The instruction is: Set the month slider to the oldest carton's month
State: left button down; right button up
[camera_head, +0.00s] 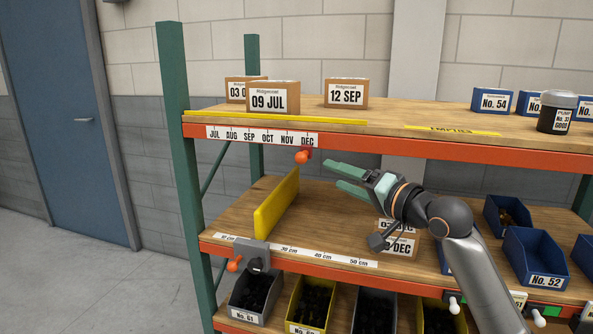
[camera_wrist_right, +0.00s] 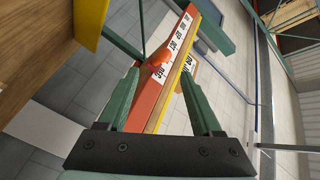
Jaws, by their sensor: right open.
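The month slider's orange knob (camera_head: 302,157) sits at the DEC end of the month strip (camera_head: 262,136) on the upper shelf's front edge. It also shows in the right wrist view (camera_wrist_right: 158,60), beyond and between the fingertips. My right gripper (camera_head: 332,174) is open and empty, to the right of the knob and apart from it. On the upper shelf stand cartons marked 09 JUL (camera_head: 273,100), 12 SEP (camera_head: 346,94) and one partly hidden, reading 03 and a cut-off month (camera_head: 235,90). Another carton, partly readable as DEC (camera_head: 402,244), stands on the lower shelf behind my right arm.
A yellow upright divider (camera_head: 276,208) stands on the lower shelf below the knob. A grey clamp with an orange knob (camera_head: 234,265) sits on the lower rail. Blue bins (camera_head: 534,255) are at right. Space directly before the month strip looks clear.

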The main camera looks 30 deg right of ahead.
aim_at(306, 159)
jog(key=w, duration=0.3)
jog(key=w+a+p, duration=0.1)
jog(key=w, duration=0.3)
jog(key=w+r+p, duration=0.1)
jog(key=w, duration=0.2)
jog(key=shift+w+a, duration=0.15)
jog(key=shift+w, duration=0.15)
jog(key=shift+w+a+f+p, duration=0.15)
jog(key=shift+w+p, duration=0.15)
jog(key=shift+w, duration=0.55)
grip_shut()
dwell(0.4)
